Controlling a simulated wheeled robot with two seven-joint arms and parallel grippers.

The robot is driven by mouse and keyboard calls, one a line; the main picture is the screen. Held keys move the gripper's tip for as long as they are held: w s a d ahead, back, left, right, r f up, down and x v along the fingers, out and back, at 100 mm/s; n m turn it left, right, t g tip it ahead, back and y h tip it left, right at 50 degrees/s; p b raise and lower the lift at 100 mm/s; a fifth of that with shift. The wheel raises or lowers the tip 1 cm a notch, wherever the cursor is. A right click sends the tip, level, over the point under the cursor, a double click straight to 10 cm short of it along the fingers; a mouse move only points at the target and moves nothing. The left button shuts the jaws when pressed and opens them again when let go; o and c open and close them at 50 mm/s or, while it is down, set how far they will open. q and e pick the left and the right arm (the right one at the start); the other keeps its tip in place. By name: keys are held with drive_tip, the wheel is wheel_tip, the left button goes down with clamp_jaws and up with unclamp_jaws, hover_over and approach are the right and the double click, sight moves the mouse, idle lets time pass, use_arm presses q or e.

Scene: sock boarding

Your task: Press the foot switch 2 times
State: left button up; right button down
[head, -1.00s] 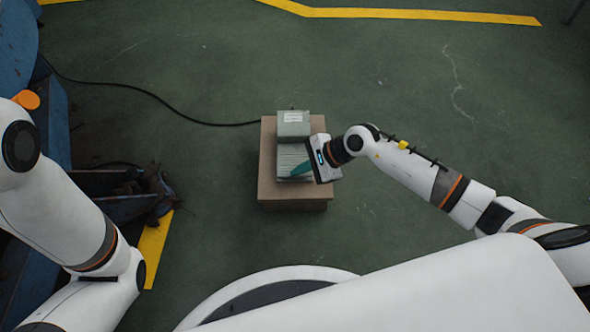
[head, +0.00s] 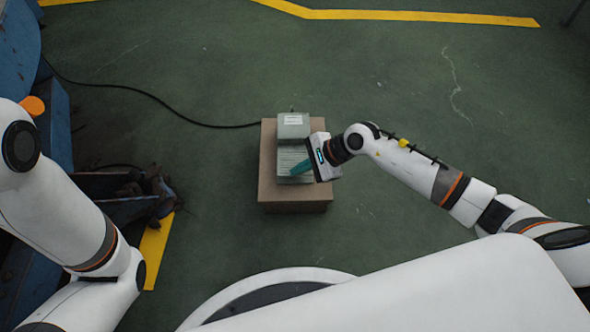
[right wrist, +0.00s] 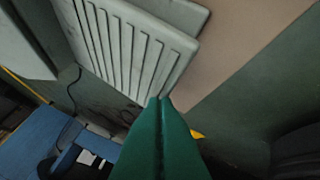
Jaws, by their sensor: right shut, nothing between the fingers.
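The grey-green foot switch (head: 293,127) sits on a brown box (head: 294,207). Its ribbed pedal (head: 289,155) faces my side, and it also shows in the right wrist view (right wrist: 120,40). My right gripper (head: 295,170) is shut and empty, with its green fingers pointing at the pedal. In the right wrist view the closed fingertips (right wrist: 160,99) overlap the pedal's edge; I cannot tell whether they touch it. My left arm shows at the left, but its gripper is outside the view.
A black cable (head: 150,95) runs from the switch across the green floor to the left. Blue machinery (head: 55,120) stands at the left. Yellow lines (head: 410,14) mark the floor. The floor around the box is mostly clear.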

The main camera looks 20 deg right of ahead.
drive_tip(key=shift+w+r+p, duration=0.2)
drive_tip(key=shift+r+p, duration=0.3)
drive_tip(key=shift+r, duration=0.5)
drive_tip(key=r+p, duration=0.2)
drive_tip(key=r, duration=0.1)
drive_tip(key=r+p, duration=0.1)
drive_tip(key=shift+w+d+r, duration=0.2)
drive_tip(key=shift+w, duration=0.2)
drive_tip(key=shift+r, duration=0.25)
